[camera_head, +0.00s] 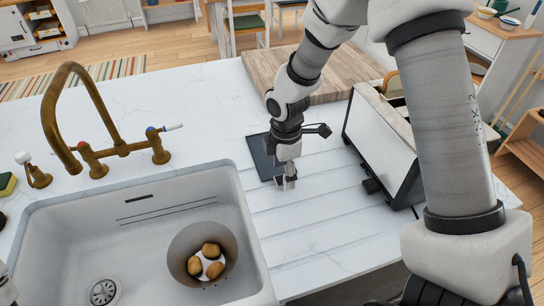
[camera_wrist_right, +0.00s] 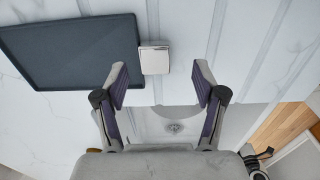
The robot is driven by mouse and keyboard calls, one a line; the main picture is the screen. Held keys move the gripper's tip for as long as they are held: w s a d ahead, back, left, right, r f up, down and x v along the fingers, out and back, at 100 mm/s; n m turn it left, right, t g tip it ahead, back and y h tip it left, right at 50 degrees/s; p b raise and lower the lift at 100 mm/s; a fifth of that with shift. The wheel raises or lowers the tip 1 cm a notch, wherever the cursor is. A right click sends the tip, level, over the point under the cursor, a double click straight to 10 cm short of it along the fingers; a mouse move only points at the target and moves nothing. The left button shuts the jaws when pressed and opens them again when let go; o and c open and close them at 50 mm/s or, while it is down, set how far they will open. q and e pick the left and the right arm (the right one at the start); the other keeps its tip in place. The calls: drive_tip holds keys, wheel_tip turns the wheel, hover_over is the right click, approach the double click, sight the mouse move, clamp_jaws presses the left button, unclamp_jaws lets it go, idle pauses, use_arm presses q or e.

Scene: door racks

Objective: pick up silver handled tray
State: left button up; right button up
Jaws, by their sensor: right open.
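The tray is a flat dark grey rectangle with a raised rim; in the head view the tray (camera_head: 262,158) lies on the white counter right of the sink, partly hidden by my right arm. In the right wrist view the tray (camera_wrist_right: 70,52) shows at upper left, with its square silver handle (camera_wrist_right: 154,58) at its right edge. My right gripper (camera_head: 290,182) is above the handle end of the tray. In the wrist view the open right gripper (camera_wrist_right: 159,82) has the handle between and just beyond its fingertips, with nothing held.
A white sink (camera_head: 150,208) holds a metal bowl (camera_head: 175,247) with several potatoes. A brass tap (camera_head: 88,110) stands behind it. A toaster (camera_head: 380,145) stands right of my gripper. A wooden board (camera_head: 262,68) lies behind. The grooved counter in front is clear.

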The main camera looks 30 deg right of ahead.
sight(281, 178)
drive_tip(key=f, duration=0.1)
drive_tip(key=w+f, duration=0.1)
drive_tip(key=f, duration=0.1)
drive_tip(key=shift+w, duration=0.1)
drive_tip(key=shift+s+r, duration=0.15)
drive_tip(key=shift+s, duration=0.15)
drive_tip(key=c, duration=0.3)
drive_tip(key=shift+s, duration=0.1)
drive_tip(key=c, duration=0.7)
use_arm(q)
drive_tip(key=shift+w+r, duration=0.1)
drive_tip(key=shift+w, duration=0.1)
use_arm(e)
clamp_jaws()
